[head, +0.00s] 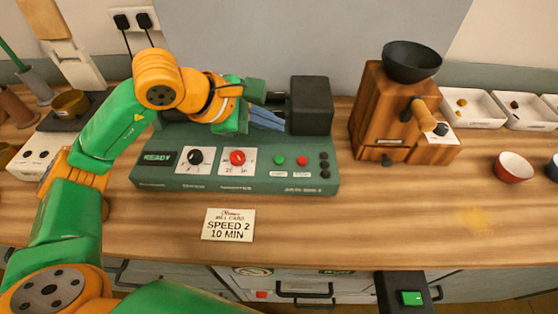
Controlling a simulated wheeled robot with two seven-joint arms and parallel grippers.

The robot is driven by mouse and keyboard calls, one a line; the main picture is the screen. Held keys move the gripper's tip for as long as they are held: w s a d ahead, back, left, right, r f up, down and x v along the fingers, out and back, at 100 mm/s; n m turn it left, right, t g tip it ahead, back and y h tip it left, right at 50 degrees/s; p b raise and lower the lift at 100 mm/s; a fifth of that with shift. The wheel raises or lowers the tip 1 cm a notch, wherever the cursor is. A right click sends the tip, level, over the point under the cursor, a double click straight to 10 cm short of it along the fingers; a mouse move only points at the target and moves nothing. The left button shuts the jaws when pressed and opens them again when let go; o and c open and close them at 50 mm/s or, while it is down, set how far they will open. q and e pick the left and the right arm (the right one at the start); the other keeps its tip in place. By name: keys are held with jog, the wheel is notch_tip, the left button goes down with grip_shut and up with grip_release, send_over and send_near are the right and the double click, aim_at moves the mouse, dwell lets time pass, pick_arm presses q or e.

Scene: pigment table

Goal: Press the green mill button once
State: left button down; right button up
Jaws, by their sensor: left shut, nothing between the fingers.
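The green mill (160,180) stands on the table with a lit READY display, a black knob (195,157) and a red knob (237,157). The green button (279,160) is on the right part of its sloped front panel, left of a red button (302,160). My left gripper (274,98) is shut and empty above the back of the mill, just left of its black block (311,105). It is behind and above the green button and apart from it. Its fingertips are small and partly hard to make out.
A card (229,225) reading SPEED 2, 10 MIN lies in front of the mill. A wooden grinder (375,110) with a dark bowl (411,61) stands to the right. White trays (475,108) and a red bowl (513,167) are farther right. The front table area is mostly clear.

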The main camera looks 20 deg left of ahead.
pick_arm(q)
jog(key=b, duration=0.4)
send_over(279, 160)
jog(key=a, duration=0.1)
jog(key=f, duration=0.6)
jog(key=shift+s, duration=0.3)
jog(key=shift+f+b, duration=0.4)
jog(key=shift+b, duration=0.15)
jog(key=shift+f, duration=0.1)
dwell(0.4)
jog(key=shift+f+b, duration=0.3)
jog(key=shift+b, duration=0.25)
